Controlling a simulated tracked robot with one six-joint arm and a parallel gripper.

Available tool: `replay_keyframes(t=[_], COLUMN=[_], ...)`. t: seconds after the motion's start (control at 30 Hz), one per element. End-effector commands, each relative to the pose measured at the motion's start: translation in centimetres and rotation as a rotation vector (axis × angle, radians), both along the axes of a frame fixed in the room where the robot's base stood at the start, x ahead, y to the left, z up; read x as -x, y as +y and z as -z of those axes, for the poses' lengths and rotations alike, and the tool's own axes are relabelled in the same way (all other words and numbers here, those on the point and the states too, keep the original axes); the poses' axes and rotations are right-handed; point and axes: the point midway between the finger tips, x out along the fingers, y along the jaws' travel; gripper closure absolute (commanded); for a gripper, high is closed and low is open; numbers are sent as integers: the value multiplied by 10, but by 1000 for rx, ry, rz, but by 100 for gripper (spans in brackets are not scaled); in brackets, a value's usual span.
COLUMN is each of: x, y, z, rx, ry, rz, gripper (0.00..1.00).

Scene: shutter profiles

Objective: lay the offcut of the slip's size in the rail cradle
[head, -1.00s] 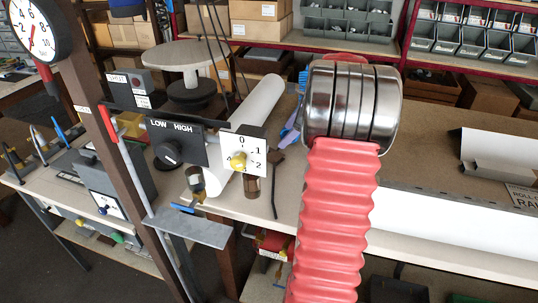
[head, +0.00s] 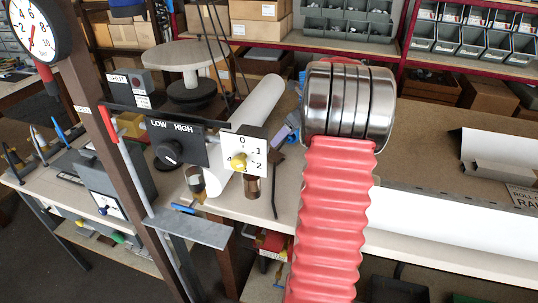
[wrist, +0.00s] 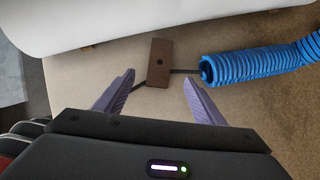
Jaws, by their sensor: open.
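In the wrist view my gripper (wrist: 159,76) is open, with two purple fingers spread apart. A white profile with a grey piece (head: 499,170) stands at the right by a partly readable sign (head: 523,197). I cannot make out the slip or rail cradle for sure.
A blue coiled hose (wrist: 255,64) lies right of the brown piece, close to the right finger. A thin dark rod (wrist: 182,72) runs by the piece. A long white roll (head: 262,103) lies on the bench. A post with dial and switch boxes (head: 178,143) stands left.

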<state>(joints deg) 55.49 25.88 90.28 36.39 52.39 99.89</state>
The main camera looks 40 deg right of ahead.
Motion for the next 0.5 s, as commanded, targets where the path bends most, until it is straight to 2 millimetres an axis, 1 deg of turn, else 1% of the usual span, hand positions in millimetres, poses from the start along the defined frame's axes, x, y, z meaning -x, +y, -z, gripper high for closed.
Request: replay_keyframes(t=[0.1,0.3,0.4,0.5], x=[-10,-27,-33,-36], y=[2,3,3,3], z=[17,43,52,56], rx=[-3,0,-1,1], ry=[1,1,1,0], rz=[-1,-1,-2,0], gripper=[37,37,37,37])
